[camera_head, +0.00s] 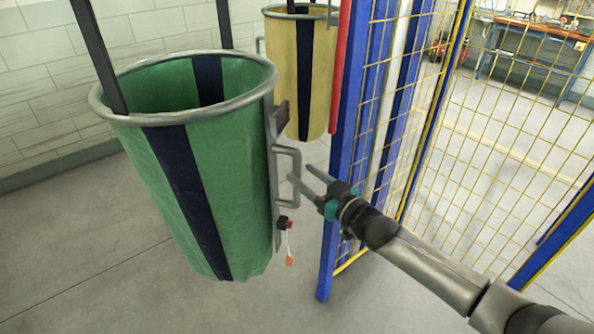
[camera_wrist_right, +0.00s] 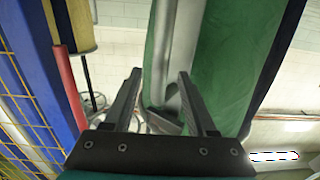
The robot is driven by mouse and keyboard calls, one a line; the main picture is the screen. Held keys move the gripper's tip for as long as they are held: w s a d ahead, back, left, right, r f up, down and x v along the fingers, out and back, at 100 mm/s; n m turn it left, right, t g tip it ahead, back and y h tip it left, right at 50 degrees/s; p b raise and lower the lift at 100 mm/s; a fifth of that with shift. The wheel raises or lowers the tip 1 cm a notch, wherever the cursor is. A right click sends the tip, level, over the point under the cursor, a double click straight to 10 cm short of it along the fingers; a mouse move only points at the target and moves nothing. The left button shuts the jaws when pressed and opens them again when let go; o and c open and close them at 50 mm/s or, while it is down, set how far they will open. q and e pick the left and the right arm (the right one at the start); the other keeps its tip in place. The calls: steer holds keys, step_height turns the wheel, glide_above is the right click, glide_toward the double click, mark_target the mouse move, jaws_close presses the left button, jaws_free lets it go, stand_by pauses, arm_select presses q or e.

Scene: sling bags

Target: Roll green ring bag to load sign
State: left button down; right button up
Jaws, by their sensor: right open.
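The green ring bag (camera_head: 232,150) hangs at the left in the head view, green with dark blue stripes and a grey metal ring at its top. A grey bracket handle (camera_head: 296,165) sticks out from its right side. My right gripper (camera_head: 300,173) is open, its fingertips close to this handle. In the right wrist view the green fabric (camera_wrist_right: 228,60) and a grey metal bar lie ahead of the open fingers (camera_wrist_right: 160,72). I cannot tell if the handle is between them. No load sign is recognisable. My left gripper is out of view.
A yellow ring bag (camera_head: 283,70) hangs behind the green one. A blue-framed yellow mesh fence (camera_head: 342,160) stands close beside my right gripper, with a red post (camera_head: 341,65) at its edge. A workbench (camera_head: 535,32) is far back right. Floor at the lower left is clear.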

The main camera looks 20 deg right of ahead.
mark_target(300, 172)
steer(key=shift+x, duration=1.65)
jaws_close()
